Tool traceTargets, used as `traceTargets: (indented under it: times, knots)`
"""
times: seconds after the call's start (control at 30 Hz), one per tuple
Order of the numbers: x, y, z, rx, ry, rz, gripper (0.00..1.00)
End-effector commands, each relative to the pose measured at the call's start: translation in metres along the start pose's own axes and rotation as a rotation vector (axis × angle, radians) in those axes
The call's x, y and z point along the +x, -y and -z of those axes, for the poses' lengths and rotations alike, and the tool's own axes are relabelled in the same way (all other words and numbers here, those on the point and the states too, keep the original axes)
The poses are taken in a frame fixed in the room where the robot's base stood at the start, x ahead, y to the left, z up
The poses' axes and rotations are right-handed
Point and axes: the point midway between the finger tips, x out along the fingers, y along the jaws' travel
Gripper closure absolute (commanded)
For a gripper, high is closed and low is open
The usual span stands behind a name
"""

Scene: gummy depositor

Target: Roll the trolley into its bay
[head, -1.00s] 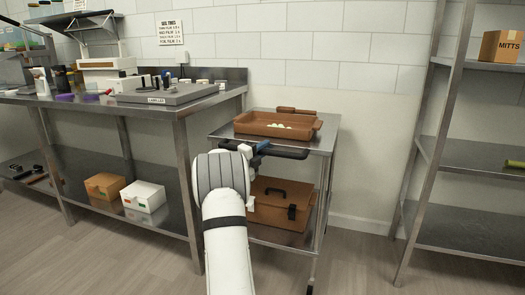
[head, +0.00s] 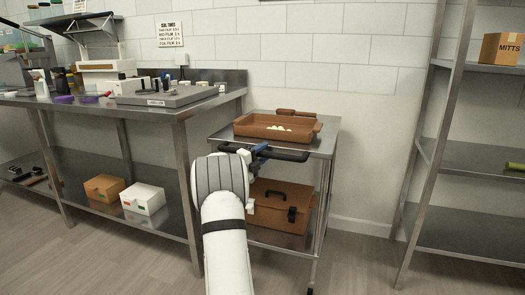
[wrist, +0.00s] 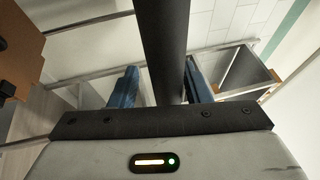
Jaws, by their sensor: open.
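The metal trolley (head: 324,190) stands between the workbench and the right shelving, close to the tiled wall. Its dark handle bar (head: 290,155) runs along the near side of its top. My gripper (head: 259,152) is at the left part of this bar, partly hidden by my white arm. In the wrist view my gripper (wrist: 162,68) is open, with blue fingers on either side of the dark bar (wrist: 165,35). Contact between fingers and bar cannot be told. A brown tray (head: 270,131) with pale pieces is on the trolley's top, and a brown toolbox (head: 280,205) is on its lower shelf.
A steel workbench (head: 180,112) with tools and machines stands close at the trolley's left. An orange box (head: 105,187) and a white box (head: 143,197) are on its lower shelf. Steel shelving (head: 470,155) with a MITTS box (head: 502,48) stands right. Some floor is clear between trolley and shelving.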

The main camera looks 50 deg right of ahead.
Motion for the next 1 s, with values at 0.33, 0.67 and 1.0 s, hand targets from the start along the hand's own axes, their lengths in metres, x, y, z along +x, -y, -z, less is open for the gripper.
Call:
traceTargets:
  times: [0.33, 0.67, 1.0]
  knots:
    - [-0.059, 0.01, -0.003, 0.007, 0.003, 0.01, 0.57]
    - [-0.073, 0.01, -0.002, 0.01, 0.001, 0.014, 0.57]
    - [-0.073, 0.01, -0.003, 0.01, 0.001, 0.014, 0.57]
